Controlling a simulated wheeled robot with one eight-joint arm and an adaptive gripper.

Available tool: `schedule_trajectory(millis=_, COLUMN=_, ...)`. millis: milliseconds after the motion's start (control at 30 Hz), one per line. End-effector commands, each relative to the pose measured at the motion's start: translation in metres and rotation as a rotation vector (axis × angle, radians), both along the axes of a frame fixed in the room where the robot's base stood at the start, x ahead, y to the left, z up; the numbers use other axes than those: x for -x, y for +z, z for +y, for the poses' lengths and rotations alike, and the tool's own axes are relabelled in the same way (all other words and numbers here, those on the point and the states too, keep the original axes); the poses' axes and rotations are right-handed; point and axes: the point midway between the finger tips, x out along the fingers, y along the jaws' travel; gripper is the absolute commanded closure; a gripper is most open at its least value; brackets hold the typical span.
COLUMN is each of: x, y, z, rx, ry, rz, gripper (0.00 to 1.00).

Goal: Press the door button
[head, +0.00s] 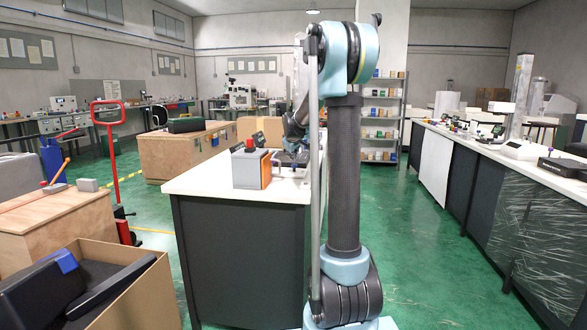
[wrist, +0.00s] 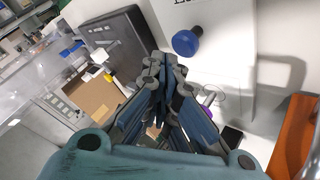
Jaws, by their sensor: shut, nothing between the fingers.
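My gripper (wrist: 165,65) is shut and empty, with its fingertips together in the wrist view. A round blue knob or button (wrist: 187,42) stands out from a white surface just beyond and to the right of the fingertips; they look apart. Part of a dark label shows above it. In the head view my gripper (head: 291,158) is low over the white counter (head: 205,181), just right of a grey and orange box (head: 252,169) with a red button-like top (head: 250,145). I cannot tell which of these is the door button. The blue knob is not clear in the head view.
An orange surface (wrist: 295,135) lies at the lower right of the wrist view. A dark flat device (wrist: 122,45) is at the left. A cardboard box (head: 140,295) and a red pallet jack (head: 112,170) stand left of the counter. The green floor right of it is clear.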

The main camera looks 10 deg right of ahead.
Motion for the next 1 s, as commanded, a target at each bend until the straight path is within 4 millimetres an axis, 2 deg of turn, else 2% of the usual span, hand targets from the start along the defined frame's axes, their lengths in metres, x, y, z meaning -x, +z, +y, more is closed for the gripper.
schedule_trajectory(millis=1000, x=0.0013, y=-0.0100, z=0.0003, rx=0.000, ry=0.000, rz=0.000, gripper=1.00)
